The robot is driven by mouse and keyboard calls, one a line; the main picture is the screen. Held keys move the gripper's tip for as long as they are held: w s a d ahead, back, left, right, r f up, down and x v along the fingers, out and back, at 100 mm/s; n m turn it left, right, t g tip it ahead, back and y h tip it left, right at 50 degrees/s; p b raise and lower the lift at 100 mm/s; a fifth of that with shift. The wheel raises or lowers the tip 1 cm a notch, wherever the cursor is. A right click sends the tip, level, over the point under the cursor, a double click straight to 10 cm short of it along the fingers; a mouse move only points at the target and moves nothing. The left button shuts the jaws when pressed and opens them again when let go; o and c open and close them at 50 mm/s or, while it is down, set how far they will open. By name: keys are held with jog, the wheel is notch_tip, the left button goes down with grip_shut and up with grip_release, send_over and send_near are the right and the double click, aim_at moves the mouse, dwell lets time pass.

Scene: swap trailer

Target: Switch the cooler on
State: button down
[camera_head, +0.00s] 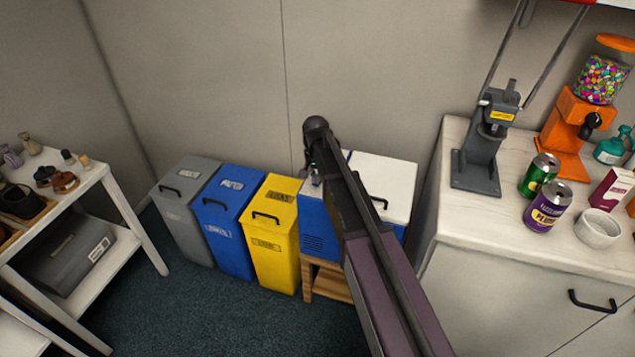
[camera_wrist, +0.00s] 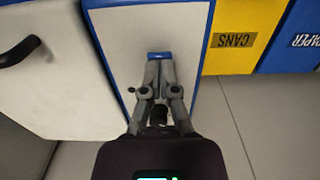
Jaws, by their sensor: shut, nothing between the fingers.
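The cooler (camera_head: 387,172) is a blue and white box with a white top and a black handle, standing on a wooden stand beside the yellow bin. My arm hides part of it in the head view. In the wrist view its white top panel (camera_wrist: 115,50) has blue edges, and a white lid with a black handle (camera_wrist: 20,50) lies left of it. My gripper (camera_wrist: 160,62) is shut and empty over the panel. A small blue piece (camera_wrist: 159,55) shows right at the fingertips; I cannot tell whether they touch it. My gripper (camera_head: 315,177) also shows over the cooler's left part in the head view.
Yellow (camera_head: 273,240), blue (camera_head: 225,230) and grey (camera_head: 183,215) bins stand left of the cooler. A white counter (camera_head: 460,210) with cans, a grey press and an orange candy dispenser is close on the right. A wall is behind. The carpet in front is clear.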

jog(key=shift+f+b, duration=0.35)
jog(key=shift+f, duration=0.05)
jog(key=shift+r, duration=0.15)
jog(key=shift+r+p, duration=3.4)
jog(key=shift+p, duration=0.15)
jog(key=s+d+r+n+p, duration=0.1)
jog(key=s+d+r+p, duration=0.1)
jog(key=s+d, duration=0.3)
jog(key=s+d+r+n+p, duration=0.1)
jog(key=s+d+r+p, duration=0.2)
jog(key=s, duration=0.8)
jog(key=s+d+r+n+p, duration=0.2)
jog(key=s+d+r+p, duration=0.1)
jog(key=s+d, duration=0.3)
jog(key=shift+s+d+r, duration=0.25)
jog(key=shift+s+d, duration=0.05)
jog(key=shift+s, duration=0.6)
